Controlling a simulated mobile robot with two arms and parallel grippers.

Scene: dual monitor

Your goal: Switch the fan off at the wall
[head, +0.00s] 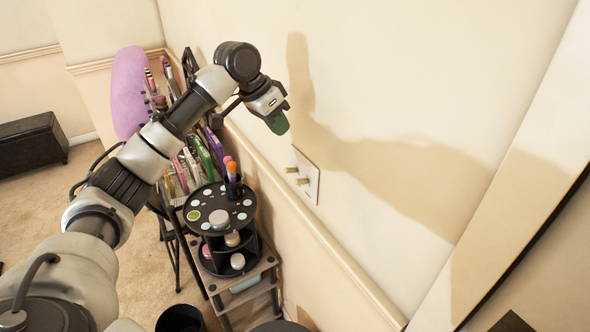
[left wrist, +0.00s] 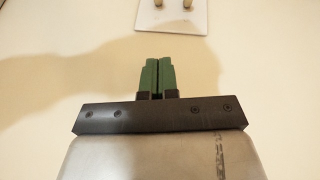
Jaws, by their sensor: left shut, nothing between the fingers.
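A pale switch plate (head: 310,178) with two brass-coloured toggles is on the cream wall, right of centre in the head view. The lower part of the plate (left wrist: 172,21) and the ends of its two toggles show at the top of the left wrist view. My left gripper (head: 281,127) is up and to the left of the plate, apart from it. Its green fingertips also show in the left wrist view (left wrist: 157,62), shut together with nothing between them, pointing toward the plate. My right gripper is not in view. No fan can be made out.
A black tiered organiser (head: 221,213) with small round items and pens stands on a small shelf unit (head: 262,268) below the plate. A rack of books and a purple chair back (head: 129,90) are behind my left arm. A rail (head: 300,226) runs along the wall below the plate.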

